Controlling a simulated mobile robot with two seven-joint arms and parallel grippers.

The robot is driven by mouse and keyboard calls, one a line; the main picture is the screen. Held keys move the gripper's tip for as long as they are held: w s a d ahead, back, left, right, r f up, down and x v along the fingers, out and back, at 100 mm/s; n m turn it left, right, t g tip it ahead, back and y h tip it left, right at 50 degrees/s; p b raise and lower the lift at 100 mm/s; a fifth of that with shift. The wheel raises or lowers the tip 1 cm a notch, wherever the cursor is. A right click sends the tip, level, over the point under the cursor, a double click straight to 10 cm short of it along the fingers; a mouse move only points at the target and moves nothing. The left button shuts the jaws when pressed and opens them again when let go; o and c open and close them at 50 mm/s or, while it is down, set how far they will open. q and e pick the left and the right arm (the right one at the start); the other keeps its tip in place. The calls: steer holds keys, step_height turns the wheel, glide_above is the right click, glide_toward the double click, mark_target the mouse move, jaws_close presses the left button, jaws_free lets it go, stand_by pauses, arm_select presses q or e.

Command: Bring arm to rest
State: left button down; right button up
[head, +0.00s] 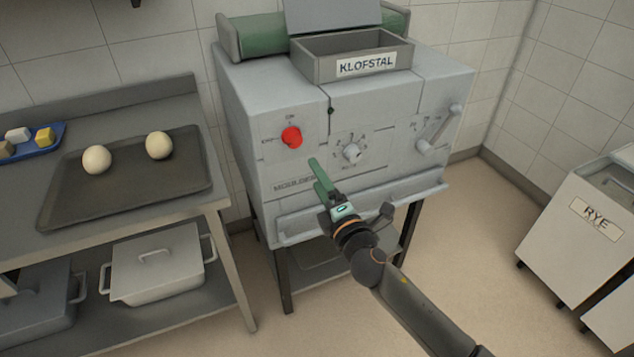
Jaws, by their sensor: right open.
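My right gripper (319,178) has green fingers and is open and empty. Its arm comes in from the lower right, and the fingers point up and left in front of the machine's front panel. The grey machine (240,110) stands at the centre, with a hopper labelled KLOFSTAL (300,63) on top. A red knob (291,137) is just above and left of the fingertips. A grey dial (351,152) is to their right. I cannot tell whether the fingers touch the panel. My left gripper is not in view.
At left, a steel table (205,205) carries a dark tray (135,190) with two dough balls (97,159) and a blue tray (57,143). A lidded pan (155,265) sits on its lower shelf. A RYE bin (570,240) stands at right. Floor between is clear.

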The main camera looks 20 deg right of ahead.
steer(key=shift+s, duration=0.15)
stand_by(0.4)
steer(key=s+a+f+m+g+p, duration=0.1)
steer(key=s+f+m+g, duration=0.3)
steer(key=s+f+m, duration=0.5)
steer(key=s+a+f+m+g+y+p, duration=0.1)
steer(key=s+a+f+m+g, duration=0.1)
steer(key=s+f+m+g, duration=0.3)
steer(key=s+f+m, duration=0.4)
steer(key=s+f, duration=0.6)
steer(key=s, duration=0.3)
steer(key=shift+s+m, duration=0.3)
steer(key=shift+s, duration=0.1)
steer(key=shift+a, duration=0.1)
